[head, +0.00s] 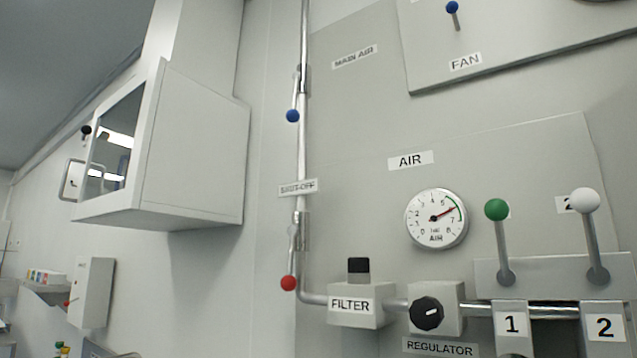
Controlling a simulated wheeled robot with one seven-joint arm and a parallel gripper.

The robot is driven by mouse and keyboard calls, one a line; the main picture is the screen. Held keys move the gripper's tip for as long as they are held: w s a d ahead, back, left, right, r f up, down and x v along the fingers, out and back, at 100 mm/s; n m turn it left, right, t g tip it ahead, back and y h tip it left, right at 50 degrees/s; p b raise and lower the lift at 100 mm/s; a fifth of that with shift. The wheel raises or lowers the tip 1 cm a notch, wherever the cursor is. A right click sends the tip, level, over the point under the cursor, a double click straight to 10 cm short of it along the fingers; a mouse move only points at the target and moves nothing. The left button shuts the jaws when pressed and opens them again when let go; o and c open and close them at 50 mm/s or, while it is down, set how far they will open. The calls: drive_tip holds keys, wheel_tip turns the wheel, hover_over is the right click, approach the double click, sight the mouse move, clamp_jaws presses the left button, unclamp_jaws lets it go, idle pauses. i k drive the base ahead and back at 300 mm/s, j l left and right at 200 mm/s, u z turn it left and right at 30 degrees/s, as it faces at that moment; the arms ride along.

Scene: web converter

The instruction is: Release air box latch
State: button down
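A white wall box (195,145) with a glazed front (115,145) hangs at the upper left in the head view. Its front faces left and its door looks closed. A small black knob (86,131) sticks out at the far edge of the front. I cannot tell for certain whether this knob is the latch. A pale loop handle (76,181) stands out from the front lower down. No label shows on this box. My gripper is not in view.
A grey panel right of the box carries a pipe (302,150) with blue (292,116) and red (288,283) knobs, an air gauge (436,218), a filter (352,305), a regulator (427,313), and green (497,209) and white (585,200) levers. A smaller box (92,292) is lower left.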

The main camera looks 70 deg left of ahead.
sight(86, 130)
drive_tip(key=u, duration=3.3)
drive_tip(key=i+j, duration=0.85)
drive_tip(key=j, duration=0.15)
drive_tip(key=i+j, duration=1.15)
drive_tip(key=u, duration=0.05)
